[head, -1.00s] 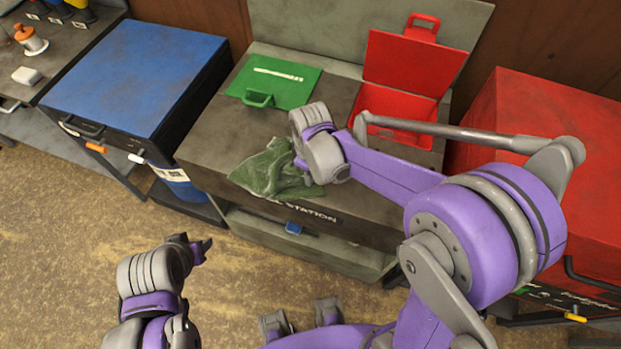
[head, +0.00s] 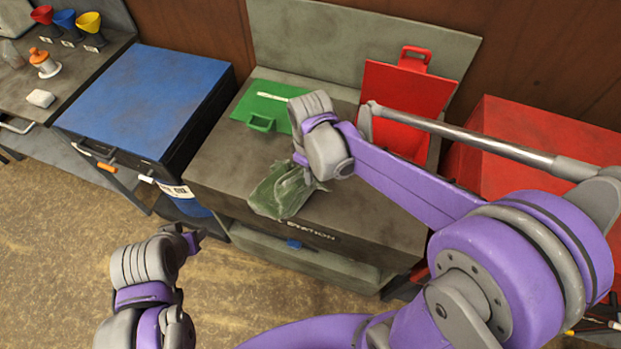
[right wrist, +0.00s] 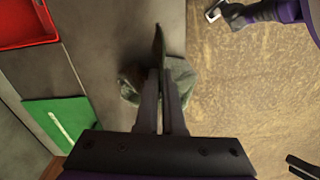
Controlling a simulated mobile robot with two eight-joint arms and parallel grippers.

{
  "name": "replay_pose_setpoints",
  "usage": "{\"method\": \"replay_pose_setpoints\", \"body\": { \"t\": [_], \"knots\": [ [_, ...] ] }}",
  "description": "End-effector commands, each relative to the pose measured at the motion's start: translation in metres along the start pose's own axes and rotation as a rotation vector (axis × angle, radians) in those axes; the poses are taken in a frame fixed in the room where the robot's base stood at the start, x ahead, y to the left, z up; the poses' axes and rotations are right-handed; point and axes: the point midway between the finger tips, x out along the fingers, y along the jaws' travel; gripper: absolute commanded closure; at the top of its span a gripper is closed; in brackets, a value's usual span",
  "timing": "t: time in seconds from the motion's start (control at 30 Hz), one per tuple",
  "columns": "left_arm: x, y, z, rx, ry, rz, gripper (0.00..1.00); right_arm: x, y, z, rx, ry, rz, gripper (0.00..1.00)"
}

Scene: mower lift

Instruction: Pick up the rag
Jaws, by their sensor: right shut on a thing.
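The green rag (head: 279,193) hangs crumpled under my right gripper (head: 302,160), near the front edge of the grey station. In the right wrist view the rag (right wrist: 183,82) shows around the tips of the right gripper (right wrist: 160,78), which is shut on it. I cannot tell whether the lower part of the rag still touches the station top. My left gripper (head: 192,240) is low over the floor at the left, away from the rag; its fingers are too small to judge.
The grey station (head: 235,150) carries a green panel with a handle (head: 268,104) and an open red box (head: 405,140). A blue cabinet (head: 150,92) stands left and a red cabinet (head: 545,130) right. Open floor (head: 60,220) lies in front.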

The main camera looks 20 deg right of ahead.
Motion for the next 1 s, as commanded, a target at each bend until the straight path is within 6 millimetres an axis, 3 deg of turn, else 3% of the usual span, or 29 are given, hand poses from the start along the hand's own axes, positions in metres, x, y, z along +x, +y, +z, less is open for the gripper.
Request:
{"method": "replay_pose_setpoints", "body": {
  "t": [0.33, 0.43, 0.6, 0.87, 1.0],
  "knots": [
    [-0.001, 0.0, -0.001, 0.0, 0.002, 0.0, 0.5, -0.006, -0.001, 0.001, 0.0, -0.001, -0.001, 1.0],
    [-0.005, 0.0, -0.01, 0.0, 0.013, 0.0, 0.5, -0.029, 0.0, 0.0, 0.0, 0.002, 0.002, 1.0],
    [-0.003, 0.0, -0.007, 0.0, 0.008, 0.0, 0.5, -0.068, -0.001, 0.001, 0.0, -0.001, -0.001, 1.0],
    [-0.003, 0.0, -0.006, 0.0, 0.008, 0.0, 0.5, -0.095, -0.001, 0.001, 0.0, -0.002, -0.002, 1.0],
    [-0.003, 0.0, -0.007, 0.0, 0.008, 0.0, 0.5, -0.124, -0.001, 0.001, 0.0, -0.001, -0.001, 1.0]
  ]
}}
